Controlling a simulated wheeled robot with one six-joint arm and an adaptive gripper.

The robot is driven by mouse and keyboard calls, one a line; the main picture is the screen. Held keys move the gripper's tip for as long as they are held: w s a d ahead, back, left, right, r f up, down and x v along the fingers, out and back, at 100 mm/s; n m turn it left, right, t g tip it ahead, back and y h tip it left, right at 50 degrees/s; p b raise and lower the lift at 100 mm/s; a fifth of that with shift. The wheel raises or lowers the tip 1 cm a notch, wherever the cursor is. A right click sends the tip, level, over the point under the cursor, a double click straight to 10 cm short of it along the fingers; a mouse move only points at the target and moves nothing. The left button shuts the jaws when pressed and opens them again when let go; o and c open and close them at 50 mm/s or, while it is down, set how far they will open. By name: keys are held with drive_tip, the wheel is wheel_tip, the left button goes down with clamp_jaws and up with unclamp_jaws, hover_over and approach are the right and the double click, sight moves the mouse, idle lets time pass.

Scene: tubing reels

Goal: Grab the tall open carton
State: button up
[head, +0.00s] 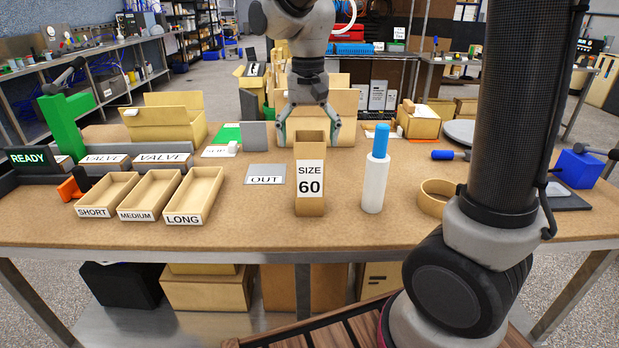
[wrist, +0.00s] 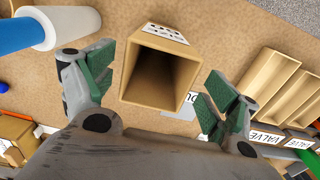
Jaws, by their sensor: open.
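The tall open carton (head: 310,205) stands upright on the table, with a white "SIZE 60" label on its front. In the wrist view the carton (wrist: 158,78) shows its open top, dark inside, lying between the two fingers. My gripper (head: 310,133) is open, just behind and above the carton in the head view. In the wrist view my gripper (wrist: 152,95) has one green-padded finger on each side of the carton, with a gap visible at both sides. The carton's lower part is hidden in the wrist view.
A white bottle with a blue top (head: 375,180) stands close right of the carton. A grey "OUT" plate (head: 265,174) lies to its left. Trays marked SHORT, MEDIUM and LONG (head: 193,198) are further left. A tan ring (head: 436,197) lies at right.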

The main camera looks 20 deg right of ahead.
sight(310, 156)
wheel_tip(310, 156, down, 5)
drive_tip(key=shift+d, duration=0.15)
drive_tip(key=c, duration=1.3)
